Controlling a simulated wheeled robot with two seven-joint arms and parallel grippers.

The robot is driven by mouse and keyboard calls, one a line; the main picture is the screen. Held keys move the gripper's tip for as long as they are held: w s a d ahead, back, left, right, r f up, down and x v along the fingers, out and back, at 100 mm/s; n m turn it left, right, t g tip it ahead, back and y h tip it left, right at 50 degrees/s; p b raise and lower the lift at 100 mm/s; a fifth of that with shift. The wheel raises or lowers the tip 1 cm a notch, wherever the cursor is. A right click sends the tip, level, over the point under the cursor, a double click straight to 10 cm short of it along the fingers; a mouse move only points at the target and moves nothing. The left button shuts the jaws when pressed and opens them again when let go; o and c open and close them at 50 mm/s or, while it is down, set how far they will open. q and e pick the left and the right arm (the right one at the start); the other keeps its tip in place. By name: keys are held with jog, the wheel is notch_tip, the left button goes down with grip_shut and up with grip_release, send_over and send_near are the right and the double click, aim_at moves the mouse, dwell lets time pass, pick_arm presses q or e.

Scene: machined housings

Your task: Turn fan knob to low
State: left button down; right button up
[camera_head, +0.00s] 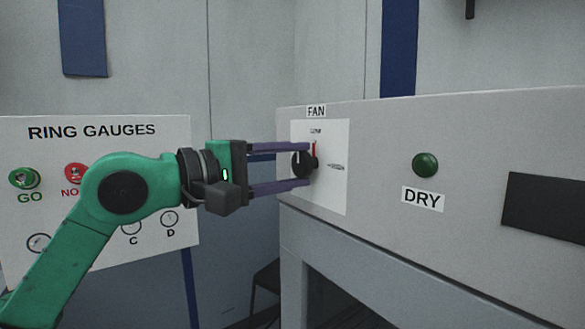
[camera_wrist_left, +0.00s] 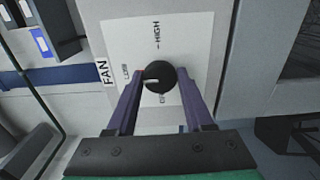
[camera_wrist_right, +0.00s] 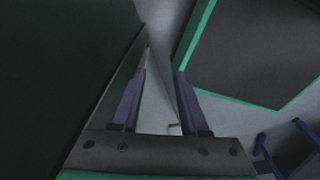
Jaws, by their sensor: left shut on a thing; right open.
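The black fan knob (camera_head: 303,163) sits on a white plate (camera_head: 335,190) under the FAN label, on the grey housing's left end. My left gripper (camera_head: 308,164) is shut on it, one finger above and one below in the head view. In the left wrist view the knob (camera_wrist_left: 163,75) is between the fingertips, and its pale line points left, roughly toward the LOW mark (camera_wrist_left: 125,72). HIGH is printed above the knob there; the lettering below is partly hidden. A thin red mark (camera_head: 314,149) shows beside the knob under LOW. My right gripper (camera_wrist_right: 163,75) is open and empty in the right wrist view.
A green DRY button (camera_head: 425,164) and a dark panel (camera_head: 545,205) are on the housing, right of the knob. A RING GAUGES board (camera_head: 95,131) with green and red GO/NO parts stands behind my left arm. A dark surface fills the right wrist view's left side.

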dwell(0.5)
pick_arm(q)
jog(key=shift+c, duration=1.4)
grip_release()
jog(key=shift+s, duration=0.1)
jog(key=shift+s+a+f, duration=0.1)
jog(key=shift+s+a, duration=0.05)
jog(key=shift+a, duration=0.15)
jog(key=b+v, duration=0.5)
jog(key=v, duration=0.8)
jog(key=shift+s+a, duration=0.3)
